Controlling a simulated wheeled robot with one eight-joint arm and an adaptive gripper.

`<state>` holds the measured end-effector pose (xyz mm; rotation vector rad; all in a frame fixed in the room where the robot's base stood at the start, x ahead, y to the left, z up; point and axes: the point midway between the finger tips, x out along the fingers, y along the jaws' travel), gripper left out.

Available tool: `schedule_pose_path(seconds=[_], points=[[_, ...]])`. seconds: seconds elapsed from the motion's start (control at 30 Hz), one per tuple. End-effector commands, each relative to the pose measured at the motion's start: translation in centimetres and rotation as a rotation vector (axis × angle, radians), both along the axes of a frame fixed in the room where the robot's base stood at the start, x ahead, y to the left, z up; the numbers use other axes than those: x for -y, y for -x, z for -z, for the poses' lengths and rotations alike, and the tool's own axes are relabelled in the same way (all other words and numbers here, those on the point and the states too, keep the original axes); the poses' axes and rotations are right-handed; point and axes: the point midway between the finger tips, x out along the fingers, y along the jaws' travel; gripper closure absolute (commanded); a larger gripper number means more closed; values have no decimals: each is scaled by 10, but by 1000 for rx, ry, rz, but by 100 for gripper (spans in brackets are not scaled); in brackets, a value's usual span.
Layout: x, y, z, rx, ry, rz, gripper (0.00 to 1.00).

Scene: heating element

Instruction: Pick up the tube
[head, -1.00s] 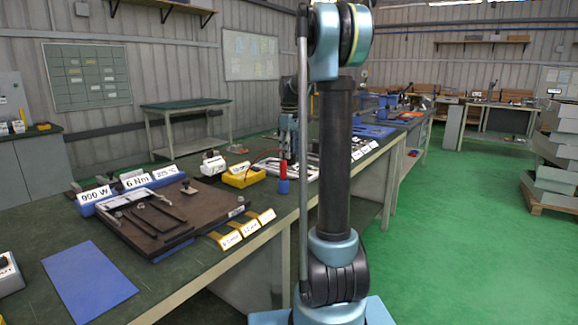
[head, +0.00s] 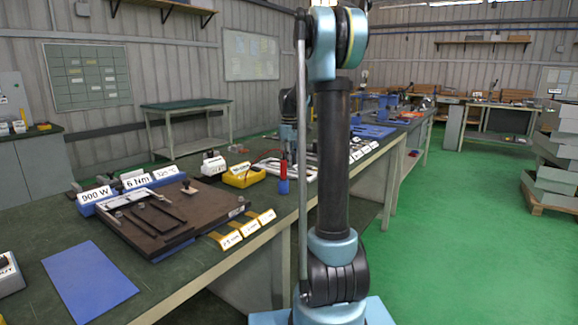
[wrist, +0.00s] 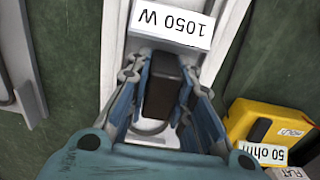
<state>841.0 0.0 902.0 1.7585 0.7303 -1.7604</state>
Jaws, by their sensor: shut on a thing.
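My gripper (wrist: 160,95) points down in the wrist view, with its blue fingers closed on both sides of a dark block (wrist: 160,92). The block looks like the tube's end piece, and the rest of the tube is hidden by the gripper. Both are over a white holder (wrist: 115,45) labelled 1050 W. I cannot tell whether the tube touches the holder. In the head view my gripper (head: 288,140) is partly hidden behind my arm, and the tube cannot be made out.
A yellow meter (wrist: 262,120) marked 50 ohm stands right of the holder in the wrist view. A red and blue upright object (head: 283,178) is near the bench edge. A brown board (head: 165,218) with dark bars and a blue mat (head: 90,282) lie nearer.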

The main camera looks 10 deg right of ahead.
Motion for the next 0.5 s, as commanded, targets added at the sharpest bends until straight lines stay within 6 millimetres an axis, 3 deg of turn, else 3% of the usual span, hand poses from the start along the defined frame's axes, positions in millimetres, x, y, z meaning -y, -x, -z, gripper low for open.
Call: schedule_pose_path(seconds=[0.27, 0.5], points=[[1, 0, -8, 0, 0, 1, 100], [1, 0, -46, 0, 0, 1, 100]])
